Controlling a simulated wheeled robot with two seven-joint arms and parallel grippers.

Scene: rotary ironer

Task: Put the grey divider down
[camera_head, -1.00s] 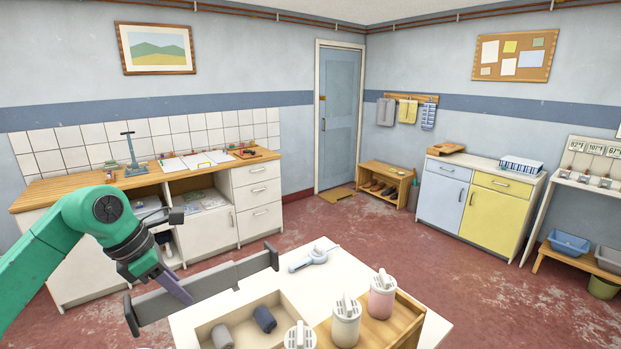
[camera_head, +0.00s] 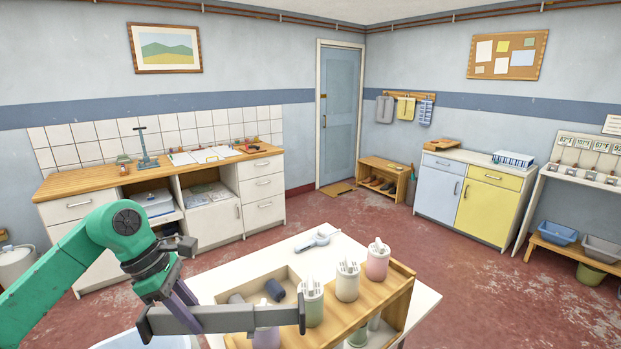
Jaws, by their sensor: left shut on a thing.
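The grey divider (camera_head: 232,319) is a long flat bar with short upturned ends. My left gripper (camera_head: 186,297), with purple fingers, is shut on it near its left part. The divider is held roughly level across the picture, in front of the table's near left side. It hides part of the cream tray (camera_head: 245,284), the wooden rack (camera_head: 398,284) and a purple canister (camera_head: 266,338). I cannot tell whether it touches any of them. My right gripper is not in view.
The white table (camera_head: 349,250) carries a grey-white handled tool (camera_head: 317,239) at the back. Dark rolls (camera_head: 275,290) lie in the tray. Green, white and pink canisters (camera_head: 377,262) stand at the rack. A pale basin (camera_head: 150,341) sits at the lower left.

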